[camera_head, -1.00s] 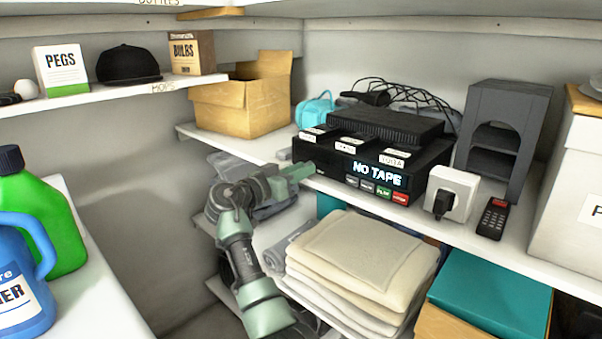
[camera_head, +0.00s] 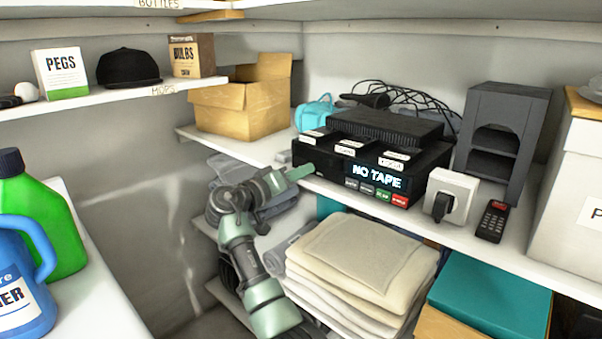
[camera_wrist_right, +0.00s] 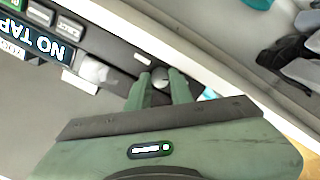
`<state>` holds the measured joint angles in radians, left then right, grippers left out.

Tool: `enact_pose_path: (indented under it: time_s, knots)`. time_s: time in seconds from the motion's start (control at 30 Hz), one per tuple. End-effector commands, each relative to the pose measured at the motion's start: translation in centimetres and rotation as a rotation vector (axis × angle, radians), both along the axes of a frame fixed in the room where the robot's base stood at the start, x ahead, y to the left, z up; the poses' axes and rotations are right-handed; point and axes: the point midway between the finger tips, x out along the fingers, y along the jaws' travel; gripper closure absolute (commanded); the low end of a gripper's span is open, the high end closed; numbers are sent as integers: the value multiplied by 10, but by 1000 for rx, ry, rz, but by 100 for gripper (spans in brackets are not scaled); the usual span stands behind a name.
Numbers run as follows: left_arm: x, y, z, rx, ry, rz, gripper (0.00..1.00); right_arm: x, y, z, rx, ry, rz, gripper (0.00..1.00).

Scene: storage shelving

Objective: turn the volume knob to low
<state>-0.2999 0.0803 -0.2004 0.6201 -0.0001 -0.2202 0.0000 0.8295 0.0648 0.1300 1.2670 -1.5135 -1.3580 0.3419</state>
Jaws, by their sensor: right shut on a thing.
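The black tape player (camera_head: 345,172) with a lit "NO TAPE" display sits on the middle shelf. It also shows in the right wrist view, where its display (camera_wrist_right: 38,40) is at the upper left. The volume knob (camera_wrist_right: 160,77) is a small round grey knob on its front, partly hidden between my fingers. My right gripper (camera_wrist_right: 160,86) is shut on the knob, one finger on each side. In the head view my right gripper (camera_head: 300,172) reaches the left end of the player's front and hides the knob. The knob's setting cannot be read. My left gripper is not in view.
Folded cream towels (camera_head: 355,262) lie on the shelf below the player. A white plug box (camera_head: 455,186) and a black remote (camera_head: 492,221) are to the right. A cardboard box (camera_head: 240,108) stands at the left, and grey folded cloths (camera_head: 240,170) lie behind my arm.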

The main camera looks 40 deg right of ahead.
Motion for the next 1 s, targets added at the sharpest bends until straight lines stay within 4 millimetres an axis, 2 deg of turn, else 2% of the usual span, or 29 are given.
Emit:
enact_pose_path:
  time_s: [0.37,0.4,0.47,1.0]
  knots:
    - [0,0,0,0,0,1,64,1,1,1,-3,6,2,100]
    - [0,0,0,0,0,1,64,1,1,1,-3,6,2,73]
    - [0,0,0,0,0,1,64,1,0,1,-2,5,3,57]
    - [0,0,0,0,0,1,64,1,1,-3,4,8,3,57]
